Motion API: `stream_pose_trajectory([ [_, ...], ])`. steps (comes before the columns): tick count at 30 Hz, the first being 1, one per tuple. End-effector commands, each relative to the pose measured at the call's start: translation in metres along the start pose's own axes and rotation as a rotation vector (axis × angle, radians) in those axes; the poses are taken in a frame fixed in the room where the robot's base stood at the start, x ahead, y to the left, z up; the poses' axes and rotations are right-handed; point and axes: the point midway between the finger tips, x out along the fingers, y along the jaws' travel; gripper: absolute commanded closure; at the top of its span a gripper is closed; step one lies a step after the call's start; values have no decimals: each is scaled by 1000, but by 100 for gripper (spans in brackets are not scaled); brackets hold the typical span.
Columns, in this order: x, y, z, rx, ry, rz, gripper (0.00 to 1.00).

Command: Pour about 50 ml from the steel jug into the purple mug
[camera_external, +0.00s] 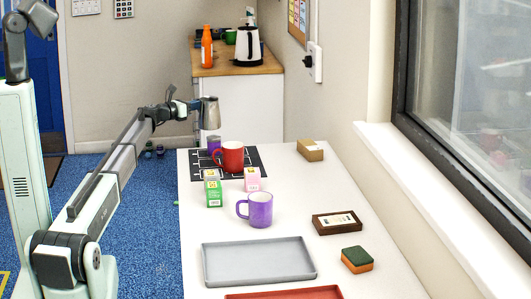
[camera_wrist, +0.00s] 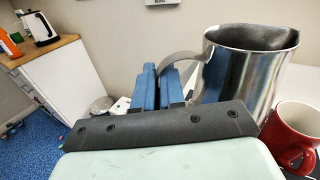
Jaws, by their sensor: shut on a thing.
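My gripper (camera_external: 193,106) is shut on the handle of the steel jug (camera_external: 209,112) and holds it in the air, at the far left end of the white table. The jug looks about upright. In the wrist view, the blue fingers (camera_wrist: 160,88) close on the handle beside the jug's shiny body (camera_wrist: 243,75); its contents are hidden. The purple mug (camera_external: 260,210) stands upright on the table, handle to the left, nearer the camera and well away from the jug. Its contents cannot be made out.
A red mug (camera_external: 232,156) and a smaller purple item (camera_external: 214,144) stand on a black mat (camera_external: 257,158). Green (camera_external: 213,190) and pink (camera_external: 252,181) cartons stand between mat and purple mug. A grey tray (camera_external: 258,282), wooden box (camera_external: 337,222) and sponge (camera_external: 357,260) lie nearer.

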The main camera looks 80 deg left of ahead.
Motion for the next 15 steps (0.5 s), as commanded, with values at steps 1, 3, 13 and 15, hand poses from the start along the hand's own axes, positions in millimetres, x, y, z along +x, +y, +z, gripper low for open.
stream_pose_trajectory([
  [1, 0, 0, 6, 0, -1, 0, 100],
  [3, 0, -1, 13, 0, -1, 0, 100],
  [13, 2, -34, 14, 0, 2, -38, 100],
  [15, 2, -49, 13, -1, 3, -56, 100],
])
